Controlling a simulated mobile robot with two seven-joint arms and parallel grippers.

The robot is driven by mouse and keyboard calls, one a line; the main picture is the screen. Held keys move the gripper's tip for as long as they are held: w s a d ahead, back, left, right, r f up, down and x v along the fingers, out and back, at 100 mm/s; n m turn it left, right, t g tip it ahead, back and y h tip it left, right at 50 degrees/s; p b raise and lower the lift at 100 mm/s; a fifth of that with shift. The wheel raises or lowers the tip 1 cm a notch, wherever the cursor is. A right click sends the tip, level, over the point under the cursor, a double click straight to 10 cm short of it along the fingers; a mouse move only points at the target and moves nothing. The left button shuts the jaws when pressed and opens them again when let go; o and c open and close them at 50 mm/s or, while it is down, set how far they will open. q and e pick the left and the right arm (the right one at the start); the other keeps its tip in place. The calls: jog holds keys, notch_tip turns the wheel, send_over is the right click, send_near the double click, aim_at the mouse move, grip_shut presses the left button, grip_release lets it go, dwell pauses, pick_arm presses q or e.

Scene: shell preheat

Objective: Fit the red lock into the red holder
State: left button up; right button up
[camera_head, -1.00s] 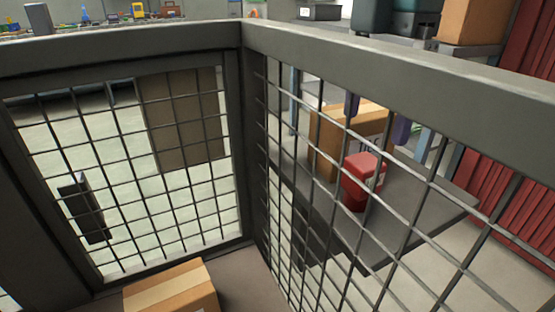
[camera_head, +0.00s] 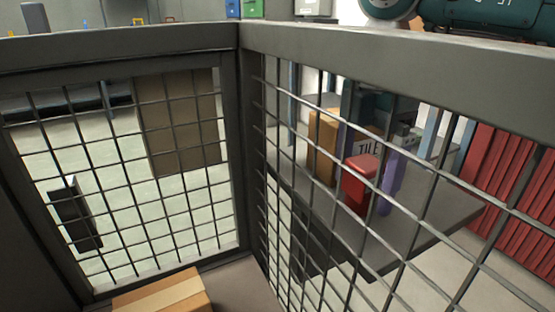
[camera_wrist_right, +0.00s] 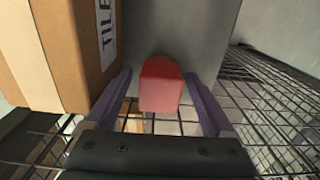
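A red block-shaped piece (camera_head: 358,184) stands on a grey surface behind the wire mesh in the head view. It also shows in the right wrist view (camera_wrist_right: 160,86). I cannot tell whether it is the lock or the holder, and I make out no second red piece of that kind. My right gripper (camera_head: 367,165) is low at the red piece, seen through the mesh. In the right wrist view its purple fingers (camera_wrist_right: 158,78) are spread on either side of the piece, with gaps visible. My left gripper is not in view.
A cardboard box (camera_head: 322,147) with a "TILE" label stands close beside the red piece, near one finger in the wrist view (camera_wrist_right: 60,50). Grey-framed mesh panels (camera_head: 150,170) stand in front. Another cardboard box (camera_head: 165,295) lies at the bottom. Red ribbed panels (camera_head: 505,185) are at the right.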

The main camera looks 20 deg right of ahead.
grip_shut()
dwell(0.5)
jog(key=shift+r, duration=0.15)
